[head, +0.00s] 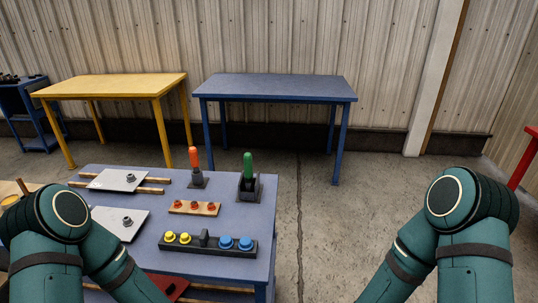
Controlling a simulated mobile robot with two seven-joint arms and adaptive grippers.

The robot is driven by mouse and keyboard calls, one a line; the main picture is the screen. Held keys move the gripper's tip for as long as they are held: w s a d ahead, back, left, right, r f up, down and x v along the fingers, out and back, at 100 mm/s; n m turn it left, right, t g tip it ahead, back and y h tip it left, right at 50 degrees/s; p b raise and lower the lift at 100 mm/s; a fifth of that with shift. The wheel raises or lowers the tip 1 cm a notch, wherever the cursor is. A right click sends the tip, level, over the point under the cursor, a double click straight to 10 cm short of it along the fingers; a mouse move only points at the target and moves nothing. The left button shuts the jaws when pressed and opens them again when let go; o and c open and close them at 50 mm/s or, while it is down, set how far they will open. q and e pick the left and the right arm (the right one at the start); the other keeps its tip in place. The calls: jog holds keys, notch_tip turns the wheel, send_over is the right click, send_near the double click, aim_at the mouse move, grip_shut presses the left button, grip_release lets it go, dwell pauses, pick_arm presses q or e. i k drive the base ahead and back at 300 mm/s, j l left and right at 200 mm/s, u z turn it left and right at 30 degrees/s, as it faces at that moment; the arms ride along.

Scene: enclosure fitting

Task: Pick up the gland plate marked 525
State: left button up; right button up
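Two pale grey flat plates, each with a small dark fitting on it, are on the blue table in front of me at the left. The far plate (108,181) rests on two wooden strips. The near plate (108,217) lies closer to me, its left part close to or behind my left arm. I cannot read any number on either plate, so I cannot tell which is marked 525. Only links of my two arms show, at the lower left and right. Both grippers are out of view.
The blue table (228,203) also holds an orange-handled tool (194,158), a green-handled tool (248,165) in a dark holder, a wooden strip with red pieces (183,207), and a dark rack (204,241) with yellow and blue knobs. Yellow (115,86) and blue (275,88) tables stand behind. Floor at right is clear.

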aim_at(123, 223)
jog(key=u, duration=5.1)
jog(key=i+l, duration=0.15)
jog(key=l, duration=0.15)
jog(key=i+l, duration=0.1)
jog(key=l, duration=0.25)
jog(key=i+l, duration=0.15)
jog(key=l, duration=0.15)
jog(key=i+l, duration=0.15)
jog(key=l, duration=0.2)
jog(key=l+z, duration=0.15)
jog(key=z, duration=1.35)
